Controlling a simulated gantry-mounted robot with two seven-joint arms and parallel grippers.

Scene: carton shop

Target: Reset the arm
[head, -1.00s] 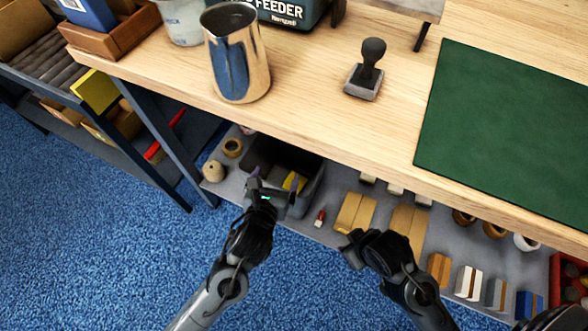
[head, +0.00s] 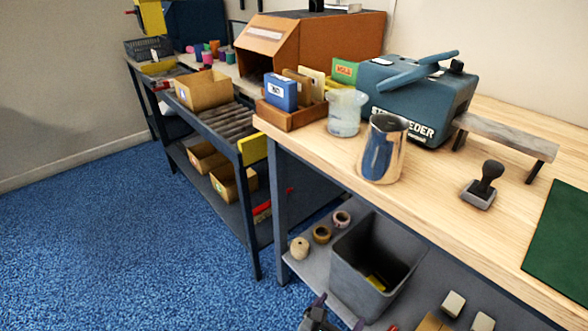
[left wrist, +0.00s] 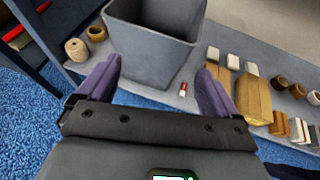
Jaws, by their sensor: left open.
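My left gripper (head: 330,318) shows at the bottom edge of the head view, mostly cut off. In the left wrist view its two purple fingers (left wrist: 157,82) are spread apart with nothing between them. They are in front of the grey bin (left wrist: 155,45) on the lower shelf. The bin also shows in the head view (head: 345,268), with something yellow inside. A small red and white item (left wrist: 183,89) lies on the shelf beyond the fingers. My right gripper is not in view.
Tape rolls (head: 321,234) stand left of the bin on the shelf, and tan packets (left wrist: 254,98) lie right of it. The wooden bench top (head: 440,215) overhangs the shelf and holds a metal pitcher (head: 398,160) and a stamp (head: 484,187). Blue floor (head: 150,250) is open at left.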

